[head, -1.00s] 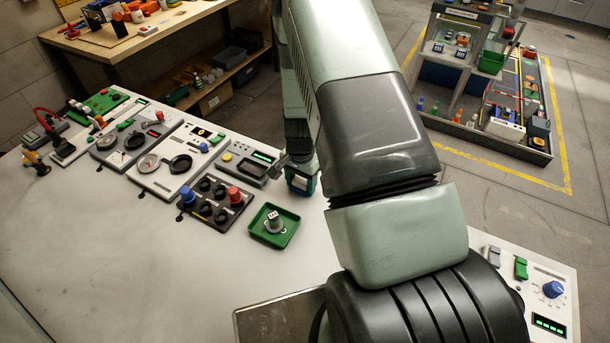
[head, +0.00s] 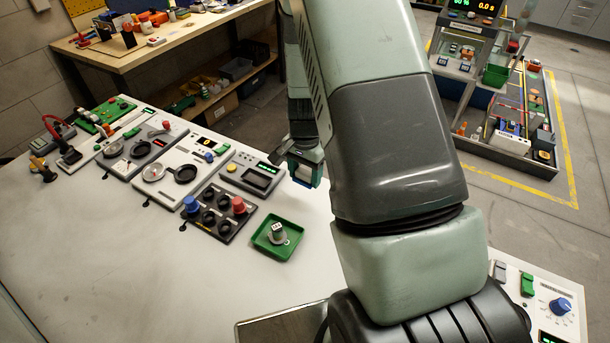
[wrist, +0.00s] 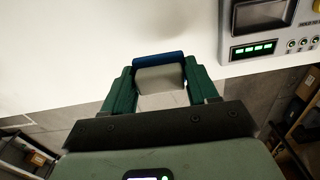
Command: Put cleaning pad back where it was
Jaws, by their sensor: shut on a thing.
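The cleaning pad (wrist: 160,78), a light grey block with a blue strip along its far edge, sits between the green fingers of my gripper (wrist: 157,88) in the wrist view. The fingers are shut on its two sides. In the head view my gripper (head: 304,171) is at the bench's back edge, right of a grey device with a green display and a dark rectangular recess (head: 257,178). In the wrist view this device (wrist: 254,49) is at the upper right, apart from the pad. My arm hides part of the bench.
A green tray (head: 272,251) holding a small knob-like part stands in front of my gripper. A dark panel with blue and red knobs (head: 221,228) is left of the tray. Several devices line the back edge. The bench's front left (head: 110,250) is clear.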

